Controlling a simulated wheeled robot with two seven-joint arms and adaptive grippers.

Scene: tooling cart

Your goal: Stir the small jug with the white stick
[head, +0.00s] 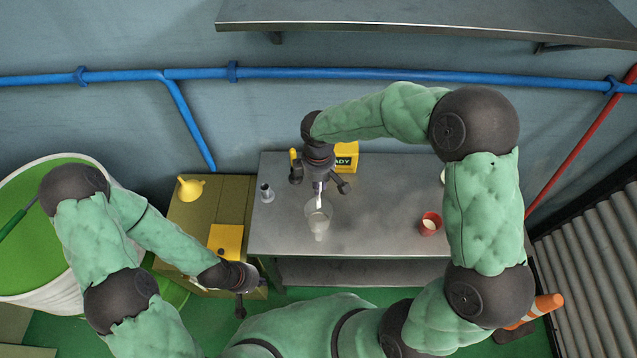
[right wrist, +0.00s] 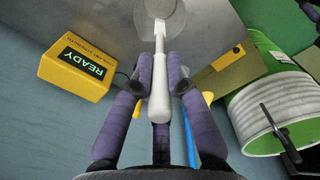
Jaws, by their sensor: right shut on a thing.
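The small jug (head: 318,220) is clear and stands on the grey metal cart top in the head view. Its rim (right wrist: 178,14) is cut by the top edge of the right wrist view. My right gripper (head: 319,186) is above the jug. In the right wrist view its purple fingers (right wrist: 159,82) are shut on the thick end of the white stick (right wrist: 159,45). The stick's thin end points down into the jug's mouth; whether it touches the jug is unclear. My left gripper (head: 245,290) is low at the left, away from the jug; its finger opening is unclear.
A yellow READY box (head: 346,157) stands behind the jug. A red cup (head: 430,224) is to its right, and a small metal piece (head: 266,192) to its left. A yellow funnel (head: 190,189) sits on the olive cabinet.

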